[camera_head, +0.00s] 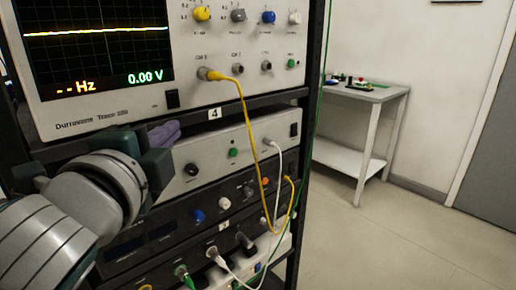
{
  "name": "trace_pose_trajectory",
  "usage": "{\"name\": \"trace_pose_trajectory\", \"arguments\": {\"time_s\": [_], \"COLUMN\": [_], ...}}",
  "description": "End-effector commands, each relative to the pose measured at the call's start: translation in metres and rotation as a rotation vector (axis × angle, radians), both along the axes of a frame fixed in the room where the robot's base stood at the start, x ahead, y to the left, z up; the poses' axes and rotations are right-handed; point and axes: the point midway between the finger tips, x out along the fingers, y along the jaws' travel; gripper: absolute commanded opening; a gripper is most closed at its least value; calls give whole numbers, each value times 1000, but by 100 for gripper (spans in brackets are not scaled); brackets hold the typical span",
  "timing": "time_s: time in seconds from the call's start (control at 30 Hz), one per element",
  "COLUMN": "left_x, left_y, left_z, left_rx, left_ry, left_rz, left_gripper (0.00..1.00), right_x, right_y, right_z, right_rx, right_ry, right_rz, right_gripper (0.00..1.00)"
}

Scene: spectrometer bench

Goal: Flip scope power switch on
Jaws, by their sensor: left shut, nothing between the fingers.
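The oscilloscope (130,113) sits at the top of the rack, with its screen (95,45) lit. The screen shows a flat yellow trace, "-- Hz" and "0.00 V". A small black switch (172,99) is on its front panel, right of the screen's lower corner. Which way the switch is tipped is too small to tell. My left gripper (165,133) is shut and empty, just below the switch and in front of the shelf edge. Its purple-grey fingertips look apart from the switch. My right gripper is not in view.
A yellow cable (247,115) hangs from the scope's front connector down to a lower unit. A grey instrument (215,150) and darker units (215,205) fill the shelves below. A side table (365,93) with small items stands behind right, with open floor before it.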

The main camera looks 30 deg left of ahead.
Motion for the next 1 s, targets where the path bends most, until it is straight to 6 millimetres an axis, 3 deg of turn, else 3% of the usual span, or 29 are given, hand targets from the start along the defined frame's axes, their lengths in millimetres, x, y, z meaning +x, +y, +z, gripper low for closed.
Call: {"name": "trace_pose_trajectory", "arguments": {"time_s": [0.1,0.3,0.87,1.0], "left_x": [-20,-37,-39,-44], "left_y": [-8,-15,-16,-11], "left_z": [-5,-4,-3,-9], "left_rx": [-2,0,-1,-112], "left_ry": [3,1,1,21], "left_rz": [1,0,0,29], "left_gripper": [0,0,0,0], "right_x": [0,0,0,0], "right_y": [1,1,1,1], "right_z": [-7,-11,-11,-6], "right_rx": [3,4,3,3], "right_ry": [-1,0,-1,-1], "right_rz": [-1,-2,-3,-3], "right_gripper": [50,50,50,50]}}
